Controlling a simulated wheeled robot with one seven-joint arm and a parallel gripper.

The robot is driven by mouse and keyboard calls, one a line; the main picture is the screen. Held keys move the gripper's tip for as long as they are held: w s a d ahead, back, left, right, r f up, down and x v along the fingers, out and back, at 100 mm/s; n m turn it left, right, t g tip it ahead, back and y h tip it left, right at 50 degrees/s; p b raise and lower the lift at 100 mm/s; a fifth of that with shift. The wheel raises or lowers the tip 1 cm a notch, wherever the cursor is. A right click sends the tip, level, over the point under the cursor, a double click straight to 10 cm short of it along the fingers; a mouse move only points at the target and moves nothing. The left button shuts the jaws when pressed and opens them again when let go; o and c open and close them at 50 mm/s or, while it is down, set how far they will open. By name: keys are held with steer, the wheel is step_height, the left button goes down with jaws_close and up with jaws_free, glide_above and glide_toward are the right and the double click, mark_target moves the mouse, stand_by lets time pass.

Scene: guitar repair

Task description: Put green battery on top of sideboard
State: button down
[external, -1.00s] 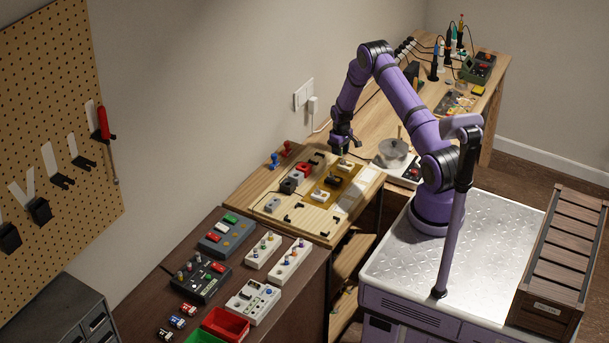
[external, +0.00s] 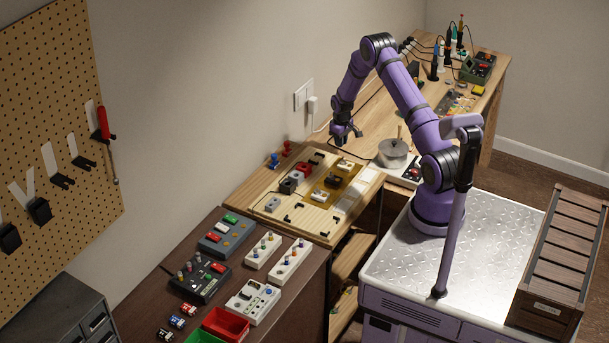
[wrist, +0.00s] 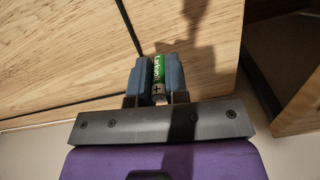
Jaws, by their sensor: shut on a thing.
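My gripper (external: 346,136) hangs over the light wood workbench, near the wall and left of the grey pot. In the wrist view its two blue fingers (wrist: 157,82) are shut on the green battery (wrist: 158,72), which has a silver end and white lettering. The battery is too small to make out in the external view. The dark brown sideboard (external: 145,305) is at the lower left of the external view, well to the left of my gripper.
Several pedals and switch boxes (external: 200,278) crowd the sideboard, with red (external: 225,324) and green bins at its front. A wooden board with parts (external: 310,225) lies between it and my gripper. The grey pot (external: 394,153) stands close by on the right.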

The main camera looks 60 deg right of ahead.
step_height(320, 180, up, 6)
steer(key=shift+f, duration=0.25)
